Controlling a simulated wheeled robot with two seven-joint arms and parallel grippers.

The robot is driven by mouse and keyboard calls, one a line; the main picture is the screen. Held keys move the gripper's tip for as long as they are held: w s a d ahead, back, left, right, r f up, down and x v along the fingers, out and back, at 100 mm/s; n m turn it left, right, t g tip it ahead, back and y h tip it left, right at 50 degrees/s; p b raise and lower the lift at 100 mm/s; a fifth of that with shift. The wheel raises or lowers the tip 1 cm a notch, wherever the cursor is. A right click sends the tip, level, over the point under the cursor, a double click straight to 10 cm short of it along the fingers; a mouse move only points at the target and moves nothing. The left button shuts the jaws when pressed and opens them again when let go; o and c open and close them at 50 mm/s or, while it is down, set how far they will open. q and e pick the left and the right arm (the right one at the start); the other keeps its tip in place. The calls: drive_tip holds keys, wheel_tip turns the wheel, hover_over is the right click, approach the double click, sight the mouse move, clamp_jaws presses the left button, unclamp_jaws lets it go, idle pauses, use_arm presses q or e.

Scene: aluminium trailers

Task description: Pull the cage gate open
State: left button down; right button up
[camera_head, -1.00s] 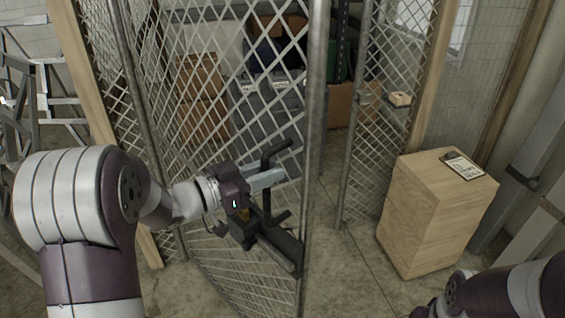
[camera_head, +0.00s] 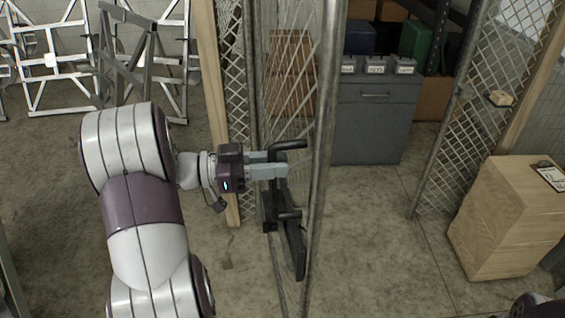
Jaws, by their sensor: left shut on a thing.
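The cage gate (camera_head: 317,180) is a wire-mesh panel with a metal tube frame. It stands swung open and shows almost edge-on in the middle of the head view. A black handle (camera_head: 290,146) on a black latch plate (camera_head: 291,240) is fixed to it. My left gripper (camera_head: 283,165) is shut on the handle, its grey fingers around the bar. The doorway to the right of the gate is open. My right gripper is out of view; only a bit of my right arm shows at the lower right corner.
A wooden box (camera_head: 507,222) with a clipboard stands at the right, near the fixed mesh panel (camera_head: 462,140). Inside the cage are a grey cabinet (camera_head: 372,125) and cardboard boxes (camera_head: 290,72). Aluminium frames (camera_head: 135,60) stand at the back left. The floor in the doorway is clear.

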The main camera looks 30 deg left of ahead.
use_arm(q)
drive_tip(key=shift+r, duration=0.15)
drive_tip(key=c, duration=1.1)
unclamp_jaws()
drive_tip(key=b+v, duration=0.4)
drive_tip(key=v, duration=0.9)
drive_tip(key=shift+d, duration=0.1)
